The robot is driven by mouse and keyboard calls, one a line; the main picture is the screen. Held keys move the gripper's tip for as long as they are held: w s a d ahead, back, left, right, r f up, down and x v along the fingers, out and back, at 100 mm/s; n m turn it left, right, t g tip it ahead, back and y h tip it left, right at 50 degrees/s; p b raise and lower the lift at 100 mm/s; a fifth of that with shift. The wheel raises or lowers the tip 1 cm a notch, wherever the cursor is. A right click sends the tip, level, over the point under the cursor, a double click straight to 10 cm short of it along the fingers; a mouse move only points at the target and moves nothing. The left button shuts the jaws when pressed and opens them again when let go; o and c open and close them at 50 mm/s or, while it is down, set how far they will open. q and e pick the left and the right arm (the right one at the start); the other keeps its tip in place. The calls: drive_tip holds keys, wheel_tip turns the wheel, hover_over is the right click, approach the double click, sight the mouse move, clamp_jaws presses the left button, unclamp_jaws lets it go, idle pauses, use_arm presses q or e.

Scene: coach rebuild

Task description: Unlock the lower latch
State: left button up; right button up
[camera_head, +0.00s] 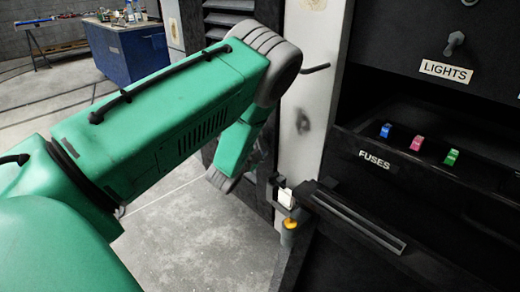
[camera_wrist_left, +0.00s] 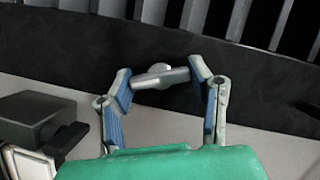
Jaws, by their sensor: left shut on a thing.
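In the left wrist view, a grey metal latch handle (camera_wrist_left: 150,79) stands out from a dark panel, with a rounded pivot at its middle. My left gripper (camera_wrist_left: 163,76) has its two blue-padded fingers on either end of this handle and is shut on it. The handle lies nearly level in that view, slightly tilted. In the head view, my green left arm reaches down beside a pale door post, and its bulk hides the handle and the fingertips. My right gripper is in neither view.
A dark console with fuses (camera_head: 417,143) and a "LIGHTS" label (camera_head: 446,71) stands at the right. A dark bent lever (camera_head: 316,68) sticks out from the pale post (camera_head: 304,110). A white block (camera_head: 287,198) sits near the console's corner. A blue workbench (camera_head: 128,50) is far back.

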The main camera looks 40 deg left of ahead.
use_arm(q)
drive_tip(key=shift+d+f+m+t+y+b, duration=0.1)
drive_tip(key=shift+f+m+t+y+b, duration=0.15)
drive_tip(key=shift+m+b, duration=0.6)
drive_tip(key=shift+d+f+m+t+y+b, duration=0.1)
drive_tip(key=shift+m+t+b, duration=0.35)
drive_tip(key=shift+m, duration=0.6)
drive_tip(key=shift+s, duration=0.1)
drive_tip(key=o, duration=1)
drive_tip(key=shift+o, duration=0.8)
drive_tip(key=shift+r, duration=0.1)
drive_tip(key=shift+s, duration=0.15)
drive_tip(key=v, duration=1.1)
drive_tip(key=shift+s+d, duration=0.2)
